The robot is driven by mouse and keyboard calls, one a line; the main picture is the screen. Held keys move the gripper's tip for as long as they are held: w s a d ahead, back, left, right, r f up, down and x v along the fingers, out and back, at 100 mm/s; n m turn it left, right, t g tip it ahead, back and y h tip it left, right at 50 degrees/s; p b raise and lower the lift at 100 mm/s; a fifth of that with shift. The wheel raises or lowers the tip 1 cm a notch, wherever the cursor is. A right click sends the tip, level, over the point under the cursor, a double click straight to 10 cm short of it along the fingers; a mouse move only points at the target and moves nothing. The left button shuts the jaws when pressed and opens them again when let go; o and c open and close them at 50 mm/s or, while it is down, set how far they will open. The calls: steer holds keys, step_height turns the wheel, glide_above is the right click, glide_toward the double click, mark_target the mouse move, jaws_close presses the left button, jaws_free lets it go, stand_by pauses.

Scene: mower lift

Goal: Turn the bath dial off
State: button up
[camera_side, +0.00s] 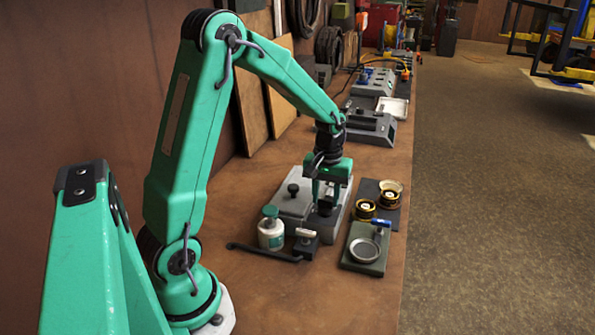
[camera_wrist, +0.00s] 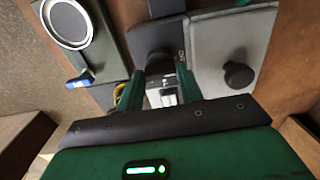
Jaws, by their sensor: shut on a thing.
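The bath (camera_side: 292,203) is a grey box on the bench with a flat grey lid and a black lid knob (camera_side: 293,188). The lid also shows in the wrist view (camera_wrist: 215,45), right of my fingers. The dark bath dial (camera_side: 324,208) sits on the bath's right part. My gripper (camera_side: 325,202) reaches down over it and is shut on the dial, one green finger on each side. In the wrist view, my gripper (camera_wrist: 160,72) closes around the dark dial (camera_wrist: 156,57). The fingers partly hide the dial, and I cannot read its setting.
A white jar with a green cap (camera_side: 270,229) and a small block with a light handle (camera_side: 306,242) stand in front of the bath. To the right are a green plate with a round dish (camera_side: 364,250) and a dark plate with two yellow-ringed cups (camera_side: 390,187).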

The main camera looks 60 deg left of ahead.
steer(key=o, duration=1)
steer(key=shift+r, duration=3.95)
steer(key=shift+r, duration=0.2)
step_height(320, 180, up, 14)
glide_above(326, 199)
steer(key=shift+f, duration=0.15)
steer(key=shift+d, duration=0.15)
